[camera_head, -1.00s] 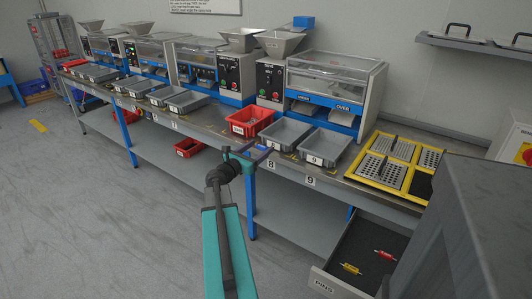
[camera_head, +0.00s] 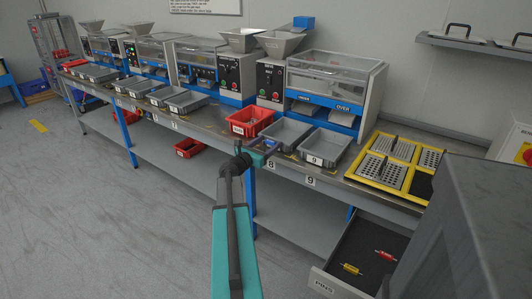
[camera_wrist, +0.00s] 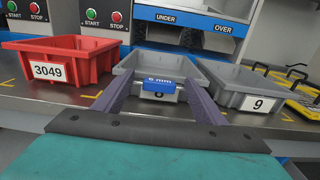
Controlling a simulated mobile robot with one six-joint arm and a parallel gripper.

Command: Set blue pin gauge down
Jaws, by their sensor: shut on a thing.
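The blue pin gauge (camera_wrist: 160,82), marked "6 mm", is held between the two purple fingers of my gripper (camera_wrist: 160,88) in the wrist view. It is in front of a grey bin (camera_wrist: 125,75) and hides part of that bin's number label. In the head view my gripper (camera_head: 268,147) is at the bench's front edge, close to grey bin 8 (camera_head: 284,133). The gauge is too small to make out clearly there.
A red bin (camera_head: 252,121) labelled 3049 stands left of the grey bins, and grey bin 9 (camera_head: 325,146) stands right. A yellow-framed rack (camera_head: 398,162) is farther right. An open PINS drawer (camera_head: 340,285) holds a yellow gauge (camera_head: 350,269) and a red gauge (camera_head: 385,255).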

